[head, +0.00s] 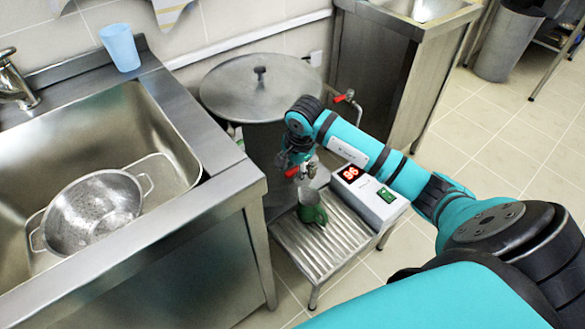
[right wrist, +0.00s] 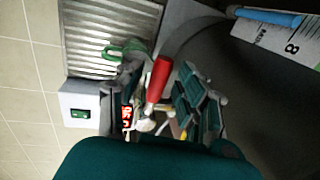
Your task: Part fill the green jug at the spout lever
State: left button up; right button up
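The green jug (head: 312,207) stands upright on a slatted metal stand (head: 325,245) below the spout of the large lidded stockpot (head: 255,88). Part of the jug also shows in the right wrist view (right wrist: 125,50). The red spout lever (head: 292,171) is beside my right gripper (head: 297,160). In the right wrist view the lever (right wrist: 158,78) lies between the open fingers, with gaps on both sides. The spout's mouth and the jug's inside are hard to make out. My left gripper is not in view.
A white box (head: 366,190) with a red digital display and green switch sits on the stand's right. A second red-handled valve (head: 343,97) is on the pot's right side. A sink with a colander (head: 92,210) and blue cup (head: 120,46) is left.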

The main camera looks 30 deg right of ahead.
grip_shut()
jog(key=shift+s, duration=0.1)
dwell(0.3)
pick_arm(q)
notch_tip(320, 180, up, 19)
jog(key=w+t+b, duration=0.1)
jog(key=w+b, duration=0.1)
jog(key=b, duration=0.5)
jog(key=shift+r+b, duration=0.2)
jog(key=shift+b, duration=0.2)
pick_arm(e)
jog(key=s+d+n+g+y, duration=0.1)
jog(key=s+d+n, duration=0.3)
jog(key=n, duration=0.8)
jog(key=shift+s+d+y, duration=0.3)
jog(key=shift+s+y, duration=0.1)
jog(key=shift+s, duration=0.5)
jog(key=shift+o, duration=0.9)
grip_release()
